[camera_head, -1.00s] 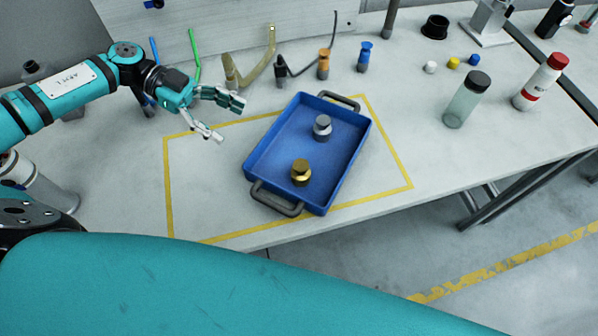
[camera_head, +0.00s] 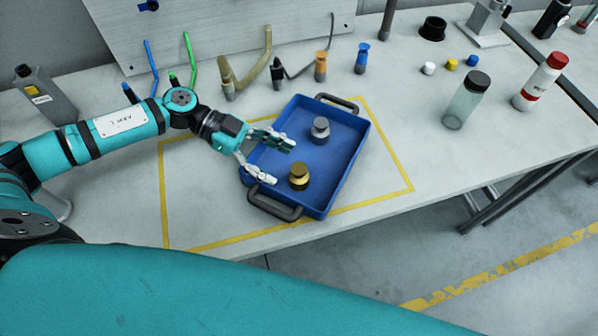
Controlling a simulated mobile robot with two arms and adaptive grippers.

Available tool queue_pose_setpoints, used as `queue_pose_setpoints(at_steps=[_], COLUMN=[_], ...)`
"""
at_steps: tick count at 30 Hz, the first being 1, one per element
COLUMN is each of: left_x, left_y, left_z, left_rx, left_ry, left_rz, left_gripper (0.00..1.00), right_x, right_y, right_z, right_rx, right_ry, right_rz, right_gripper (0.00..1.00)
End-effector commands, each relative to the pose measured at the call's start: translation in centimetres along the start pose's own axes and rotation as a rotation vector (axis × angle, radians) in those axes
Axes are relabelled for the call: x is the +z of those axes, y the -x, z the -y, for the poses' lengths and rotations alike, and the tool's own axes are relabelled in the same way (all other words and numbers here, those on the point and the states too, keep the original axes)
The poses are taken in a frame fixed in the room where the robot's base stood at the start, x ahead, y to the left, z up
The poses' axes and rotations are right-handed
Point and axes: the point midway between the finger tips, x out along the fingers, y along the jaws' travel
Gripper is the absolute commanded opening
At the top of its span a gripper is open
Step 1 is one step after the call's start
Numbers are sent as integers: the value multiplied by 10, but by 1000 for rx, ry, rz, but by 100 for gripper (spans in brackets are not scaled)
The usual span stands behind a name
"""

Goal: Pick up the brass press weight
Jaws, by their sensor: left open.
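The brass press weight (camera_head: 299,177) stands upright in the blue tray (camera_head: 327,192), near the tray's handle at the front. A silver-grey weight (camera_head: 320,130) stands in the same tray, farther back. My left gripper (camera_head: 283,163) is open and empty over the tray's left side. Its fingers point right, with the brass weight just beyond and below the fingertips. I cannot tell that they touch it. My right gripper is not in view.
The tray has dark handles (camera_head: 274,204) and lies within a yellow outline on the table (camera_head: 205,205). Behind stand coloured tools and a brown bent tube (camera_head: 245,75). A greenish bottle (camera_head: 465,99) and a white bottle with red cap (camera_head: 540,82) stand right. The front left table is clear.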

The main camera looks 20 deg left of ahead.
Motion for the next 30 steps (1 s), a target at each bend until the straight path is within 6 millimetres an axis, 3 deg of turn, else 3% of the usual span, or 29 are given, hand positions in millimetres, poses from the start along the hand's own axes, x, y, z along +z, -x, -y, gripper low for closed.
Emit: queue_pose_setpoints(at_steps=[5,15,23,30], left_x=[-2,-6,-5,-5], left_y=[-11,-55,-57,-56], left_z=[0,0,0,0], left_rx=[1,0,-1,-1], left_ry=[-1,-1,0,-1], left_rz=[-1,0,2,2], left_gripper=[69,69,69,37], right_x=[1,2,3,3], right_y=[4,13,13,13], right_z=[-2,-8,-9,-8], right_rx=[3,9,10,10], right_ry=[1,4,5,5], right_rz=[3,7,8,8], right_gripper=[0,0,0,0])
